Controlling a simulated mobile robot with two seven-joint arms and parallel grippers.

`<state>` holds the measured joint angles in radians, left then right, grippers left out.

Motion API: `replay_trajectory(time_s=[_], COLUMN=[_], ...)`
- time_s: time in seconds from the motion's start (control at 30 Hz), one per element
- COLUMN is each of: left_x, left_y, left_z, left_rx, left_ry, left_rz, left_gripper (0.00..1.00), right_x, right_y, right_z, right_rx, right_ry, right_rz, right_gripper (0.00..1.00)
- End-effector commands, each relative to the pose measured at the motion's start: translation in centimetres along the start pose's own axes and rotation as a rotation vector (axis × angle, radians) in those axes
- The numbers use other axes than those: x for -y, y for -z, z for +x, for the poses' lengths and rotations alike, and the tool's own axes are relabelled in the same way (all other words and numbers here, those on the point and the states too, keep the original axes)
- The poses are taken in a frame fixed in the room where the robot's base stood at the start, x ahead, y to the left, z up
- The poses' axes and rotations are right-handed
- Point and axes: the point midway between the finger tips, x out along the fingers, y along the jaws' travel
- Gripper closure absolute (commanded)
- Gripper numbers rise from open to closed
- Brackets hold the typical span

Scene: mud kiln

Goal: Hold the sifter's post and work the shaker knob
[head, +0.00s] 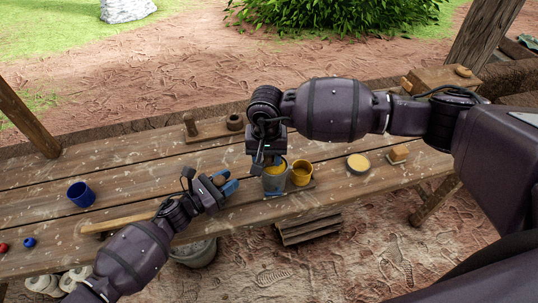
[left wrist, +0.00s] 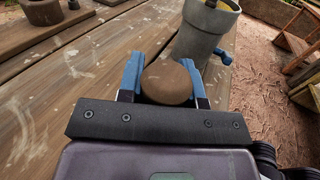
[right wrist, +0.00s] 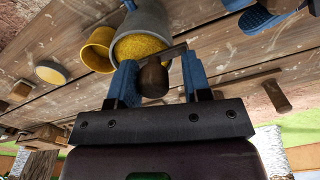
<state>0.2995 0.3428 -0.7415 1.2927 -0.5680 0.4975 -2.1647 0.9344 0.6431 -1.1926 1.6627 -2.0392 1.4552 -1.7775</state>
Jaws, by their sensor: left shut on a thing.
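The sifter is a grey cylinder (head: 274,182) holding yellow powder; it also shows in the left wrist view (left wrist: 204,32) and the right wrist view (right wrist: 141,22). My left gripper (head: 228,183) is beside it on the left, its blue fingers shut on the round-ended brown post (left wrist: 167,82). My right gripper (head: 267,160) is above the sifter's rim. In the right wrist view the brown shaker knob (right wrist: 153,80) is between its blue fingers, with a visible gap on one side. A thin rod runs by the knob at the rim.
A yellow cup (head: 302,174) stands close right of the sifter. A round yellow-filled dish (head: 358,163) and a small block (head: 398,154) are farther right. A blue cup (head: 81,194) is at left. The table's front edge is close to the sifter.

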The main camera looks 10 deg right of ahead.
Motion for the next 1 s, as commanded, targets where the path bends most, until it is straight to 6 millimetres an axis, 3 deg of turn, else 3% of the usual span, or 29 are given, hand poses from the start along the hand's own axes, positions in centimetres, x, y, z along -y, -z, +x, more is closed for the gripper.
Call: replay_trajectory(time_s=[0.47, 1.0], left_x=[-0.1, -0.1], left_y=[0.0, 0.0], left_z=[-0.1, -0.1], left_rx=[0.001, 0.000], left_ry=[-0.001, -0.002], left_rz=[-0.001, -0.001], left_gripper=[1.00, 1.00], right_x=[-0.1, -0.1], right_y=[0.2, 0.1], right_z=[-0.9, -10.1], right_rx=[-0.003, -0.003], right_ry=[-0.001, -0.001], right_rz=[0.001, 0.000], right_gripper=[0.46, 0.46])
